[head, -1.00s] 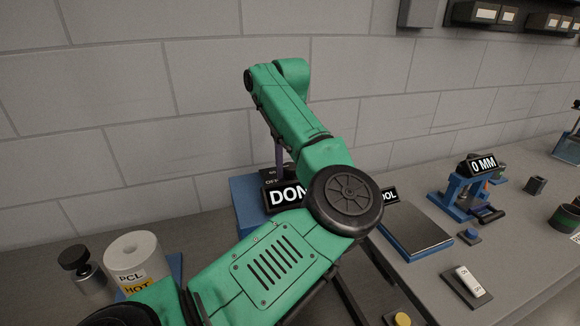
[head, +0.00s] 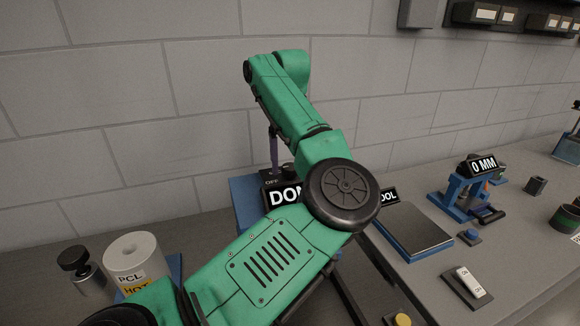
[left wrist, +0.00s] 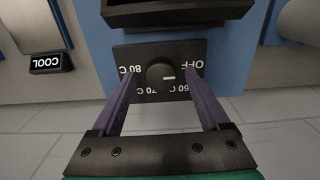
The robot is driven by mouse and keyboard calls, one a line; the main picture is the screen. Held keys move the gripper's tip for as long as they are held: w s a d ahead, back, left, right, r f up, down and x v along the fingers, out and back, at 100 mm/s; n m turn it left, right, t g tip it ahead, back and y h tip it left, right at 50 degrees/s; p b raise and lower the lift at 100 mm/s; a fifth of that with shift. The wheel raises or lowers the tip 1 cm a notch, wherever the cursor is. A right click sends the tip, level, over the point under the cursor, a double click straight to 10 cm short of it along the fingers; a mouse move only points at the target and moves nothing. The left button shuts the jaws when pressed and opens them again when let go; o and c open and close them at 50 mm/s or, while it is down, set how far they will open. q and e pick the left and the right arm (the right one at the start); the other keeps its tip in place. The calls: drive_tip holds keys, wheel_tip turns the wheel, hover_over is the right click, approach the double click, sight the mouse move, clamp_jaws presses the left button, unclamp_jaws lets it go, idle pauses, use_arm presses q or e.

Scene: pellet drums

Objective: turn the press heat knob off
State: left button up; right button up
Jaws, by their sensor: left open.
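The heat knob (left wrist: 160,73) is a round black dial on a black panel (left wrist: 130,55) marked OFF, 60 C, 70 C and 80 C, upside down in the left wrist view. Its white mark lies on the side toward OFF and 60 C; I cannot tell exactly which label it meets. My left gripper (left wrist: 158,80) is open, its purple fingers on either side of the knob with gaps showing. In the head view the blue press (head: 243,195) is partly hidden by my green arm, and one purple finger (head: 273,148) shows above the panel. My right gripper is not in view.
A sign reading DON (head: 284,197), partly covered, stands on the press front. A white PCL HOT drum (head: 133,252) is at the left. A flat metal plate (head: 412,228), a blue 0 MM device (head: 462,190) and a white switch (head: 468,281) are at the right. A wall stands behind.

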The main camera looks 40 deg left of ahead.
sight(290, 166)
use_arm(q)
wheel_tip(290, 166, up, 5)
drive_tip(key=shift+p, duration=0.7)
wheel_tip(290, 166, up, 8)
drive_tip(key=p, duration=0.8)
drive_tip(key=shift+s, duration=0.1)
